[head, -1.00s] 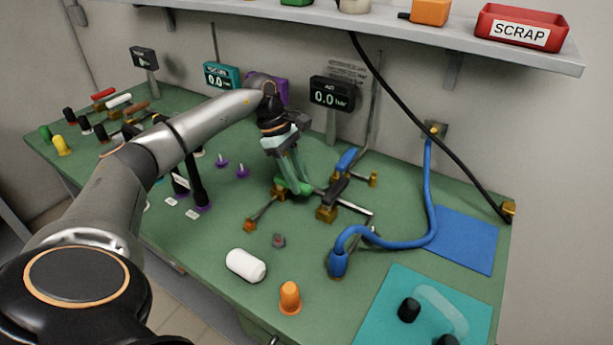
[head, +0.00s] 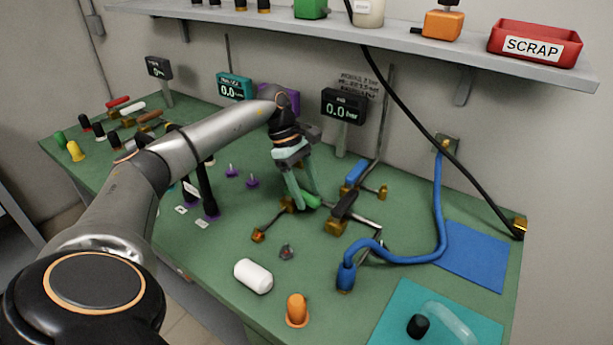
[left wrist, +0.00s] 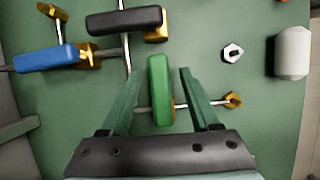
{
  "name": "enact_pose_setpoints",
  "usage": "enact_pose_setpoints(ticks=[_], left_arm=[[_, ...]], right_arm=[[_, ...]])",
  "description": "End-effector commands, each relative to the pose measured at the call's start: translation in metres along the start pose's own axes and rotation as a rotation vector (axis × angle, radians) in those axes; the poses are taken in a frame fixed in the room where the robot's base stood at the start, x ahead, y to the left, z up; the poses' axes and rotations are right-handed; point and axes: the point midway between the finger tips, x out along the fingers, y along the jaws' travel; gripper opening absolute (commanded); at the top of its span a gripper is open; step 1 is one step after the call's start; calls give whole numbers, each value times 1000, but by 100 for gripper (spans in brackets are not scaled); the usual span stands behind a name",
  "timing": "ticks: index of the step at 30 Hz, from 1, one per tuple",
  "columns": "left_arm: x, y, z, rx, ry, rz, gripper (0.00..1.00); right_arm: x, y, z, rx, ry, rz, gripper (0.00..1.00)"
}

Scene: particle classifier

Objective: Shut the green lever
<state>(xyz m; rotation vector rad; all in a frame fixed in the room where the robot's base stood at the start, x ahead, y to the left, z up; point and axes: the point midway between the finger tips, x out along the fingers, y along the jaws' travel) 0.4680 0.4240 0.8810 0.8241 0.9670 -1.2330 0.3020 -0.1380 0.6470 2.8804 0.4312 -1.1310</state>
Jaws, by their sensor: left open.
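The green lever (left wrist: 160,85) lies between the two fingers of my left gripper (left wrist: 155,85) in the left wrist view. Its handle runs lengthwise between the fingers, crossing a thin metal pipe, with a brass valve body partly hidden beneath it. Gaps show on both sides of the handle, so the fingers are open and not clamped on it. In the head view, my left gripper (head: 303,203) reaches down over the bench, with the green lever (head: 312,201) partly hidden by the fingers. My right gripper is not in view.
A black lever (left wrist: 125,20) and a blue lever (left wrist: 45,58) are close by on neighbouring pipes. A hex nut (left wrist: 232,53) and a white capsule (left wrist: 291,52) lie to the right. A blue hose (head: 400,255) and an orange knob (head: 297,310) are also on the bench.

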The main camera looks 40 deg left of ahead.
Motion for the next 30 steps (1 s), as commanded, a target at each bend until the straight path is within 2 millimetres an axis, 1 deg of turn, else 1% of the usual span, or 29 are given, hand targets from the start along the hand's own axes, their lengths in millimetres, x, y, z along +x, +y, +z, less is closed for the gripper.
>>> enact_pose_setpoints(ticks=[5, 8, 11, 21, 25, 30], left_arm=[[0, 0, 0, -2, 0, 1, 62], [-6, 1, 0, -2, 0, 2, 62], [-21, 1, 0, -2, 0, 5, 62], [-94, 1, 1, -1, -2, 6, 62], [-113, 1, 1, -1, -1, 3, 62], [-124, 0, 0, 0, 0, 0, 62]], right_arm=[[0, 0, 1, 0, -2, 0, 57], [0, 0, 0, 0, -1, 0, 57], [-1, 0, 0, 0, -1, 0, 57], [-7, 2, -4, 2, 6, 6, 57], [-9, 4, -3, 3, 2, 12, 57], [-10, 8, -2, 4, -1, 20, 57]])
